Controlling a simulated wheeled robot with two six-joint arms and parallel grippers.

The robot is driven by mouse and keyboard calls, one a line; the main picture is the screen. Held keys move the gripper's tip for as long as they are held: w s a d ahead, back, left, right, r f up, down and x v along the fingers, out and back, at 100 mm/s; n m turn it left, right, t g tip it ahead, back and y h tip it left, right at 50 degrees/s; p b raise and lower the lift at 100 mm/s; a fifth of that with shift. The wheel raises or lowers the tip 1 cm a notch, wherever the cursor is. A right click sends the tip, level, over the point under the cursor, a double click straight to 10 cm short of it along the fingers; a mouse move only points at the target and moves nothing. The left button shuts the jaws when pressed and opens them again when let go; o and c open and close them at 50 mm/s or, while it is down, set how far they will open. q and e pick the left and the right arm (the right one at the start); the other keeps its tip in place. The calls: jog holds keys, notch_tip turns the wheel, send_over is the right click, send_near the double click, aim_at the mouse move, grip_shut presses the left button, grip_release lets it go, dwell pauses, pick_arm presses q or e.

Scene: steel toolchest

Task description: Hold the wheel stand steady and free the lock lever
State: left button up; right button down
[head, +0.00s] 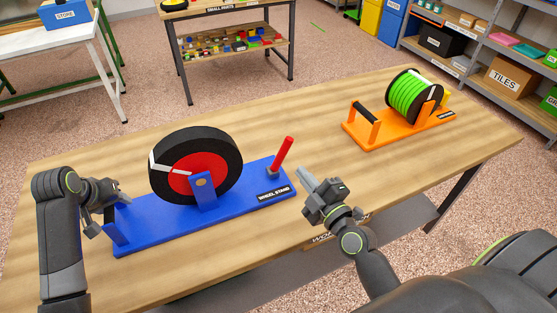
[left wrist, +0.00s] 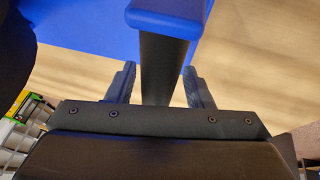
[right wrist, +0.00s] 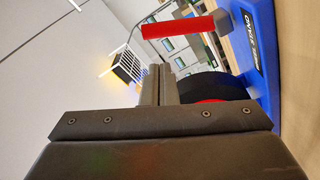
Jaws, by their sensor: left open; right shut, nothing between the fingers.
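The blue wheel stand (head: 235,205) lies on the wooden table and carries a black wheel with a red hub (head: 212,165). The red lock lever (head: 283,154) rises at a tilt from the stand's right end; it also shows in the right wrist view (right wrist: 178,28). My left gripper (head: 122,196) is at the stand's left end. In the left wrist view its open fingers (left wrist: 158,88) are on either side of a dark grip bar (left wrist: 163,60) below a blue post, with gaps visible. My right gripper (head: 306,180) is shut and empty, just right of the lever and apart from it.
An orange stand (head: 405,128) with a green spool (head: 412,95) sits at the table's back right. Bare tabletop (head: 300,115) lies between the two stands. Other benches and a shelf stand beyond the table.

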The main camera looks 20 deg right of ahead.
pick_arm(q)
jog(key=v, duration=1.2)
jog(key=shift+w+d+r, duration=0.1)
jog(key=shift+w, duration=0.05)
